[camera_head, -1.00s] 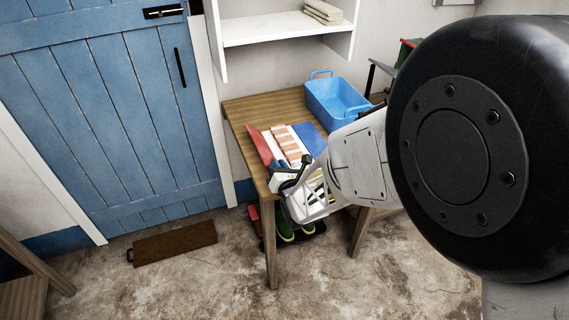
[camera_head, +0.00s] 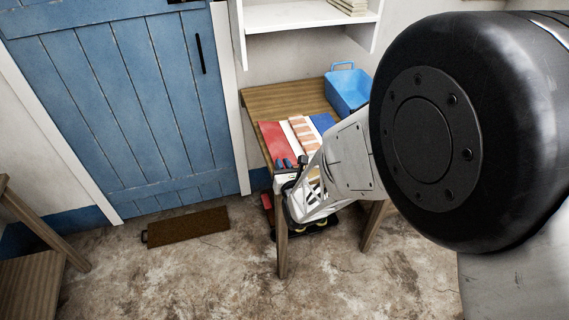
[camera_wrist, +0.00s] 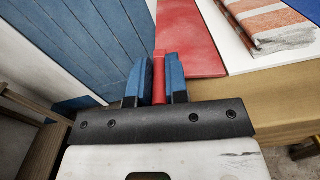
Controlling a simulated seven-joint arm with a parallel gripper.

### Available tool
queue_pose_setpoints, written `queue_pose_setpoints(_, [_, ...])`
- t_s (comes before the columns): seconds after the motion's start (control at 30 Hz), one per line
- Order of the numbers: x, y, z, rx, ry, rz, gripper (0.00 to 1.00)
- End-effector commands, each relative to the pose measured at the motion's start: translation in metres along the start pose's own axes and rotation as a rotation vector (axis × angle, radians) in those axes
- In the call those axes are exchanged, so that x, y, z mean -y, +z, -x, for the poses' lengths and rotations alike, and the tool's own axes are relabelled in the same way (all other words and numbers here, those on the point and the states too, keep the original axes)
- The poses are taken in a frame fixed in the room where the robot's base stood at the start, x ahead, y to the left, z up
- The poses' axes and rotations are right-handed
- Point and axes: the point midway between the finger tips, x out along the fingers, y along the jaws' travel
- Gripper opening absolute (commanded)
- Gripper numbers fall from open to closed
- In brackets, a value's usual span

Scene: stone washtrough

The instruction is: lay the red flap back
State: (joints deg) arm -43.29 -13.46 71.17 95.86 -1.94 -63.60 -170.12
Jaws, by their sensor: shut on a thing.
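The red flap (camera_head: 273,139) lies out to the left of a white panel (camera_head: 294,143) on the wooden table and looks close to flat. In the wrist view the red flap (camera_wrist: 190,40) spreads beyond my fingers, with a narrow red tab between them. My gripper (camera_head: 285,163) is at the flap's near edge. In the wrist view my gripper (camera_wrist: 159,78) is shut on this red tab, one blue finger on each side. A folded striped cloth (camera_head: 304,134) lies on the white panel, and a blue panel (camera_head: 323,123) is on the right.
The wooden table (camera_head: 268,102) holds a blue tub (camera_head: 348,93) at the back right. A white shelf (camera_head: 300,22) hangs above. A blue door (camera_head: 130,100) is to the left, with a brown mat (camera_head: 188,226) on the floor before it.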

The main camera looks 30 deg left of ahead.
Motion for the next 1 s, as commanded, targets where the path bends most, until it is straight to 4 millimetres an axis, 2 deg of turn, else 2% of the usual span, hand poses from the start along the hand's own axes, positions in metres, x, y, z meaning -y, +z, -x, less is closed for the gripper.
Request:
queue_pose_setpoints(0.47, [-0.0002, -0.0015, -0.0002, 0.000, -0.001, 0.018, 0.00])
queue_pose_setpoints(0.5, [-0.0002, -0.0015, -0.0002, 0.000, -0.001, 0.018, 0.21])
queue_pose_setpoints(0.63, [-0.0002, -0.0015, -0.0001, 0.000, -0.001, 0.018, 0.40])
queue_pose_setpoints(1.0, [-0.0004, -0.0014, 0.0016, -0.001, -0.001, 0.017, 0.40])
